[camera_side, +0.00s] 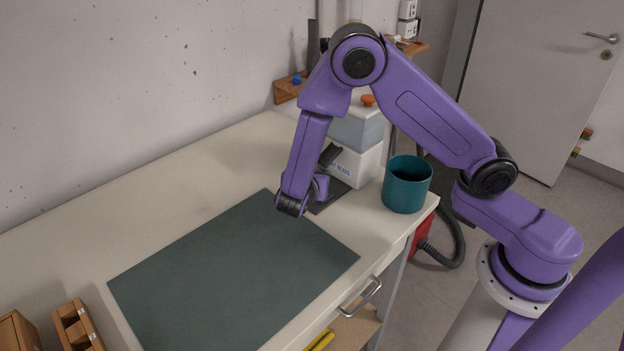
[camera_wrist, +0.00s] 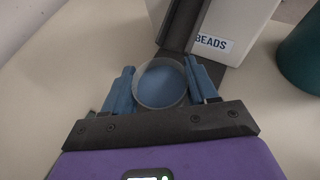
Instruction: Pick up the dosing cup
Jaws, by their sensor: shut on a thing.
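In the wrist view, the dosing cup (camera_wrist: 162,88) is a small round cup with a thin grey rim, and its inside looks bluish. The two blue fingers of my gripper (camera_wrist: 162,76) press on its left and right sides. In the side view, my gripper is at the far right corner of the green mat, in front of the bead dispenser; its fingers and the cup are hidden there. I cannot tell whether the cup rests on a surface or is lifted.
The white dispenser (camera_side: 359,165), labelled BEADS, has a dark chute (camera_wrist: 184,25) just beyond the cup. A teal container (camera_side: 407,187) stands right of it near the table edge. The green mat (camera_side: 235,270) is bare.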

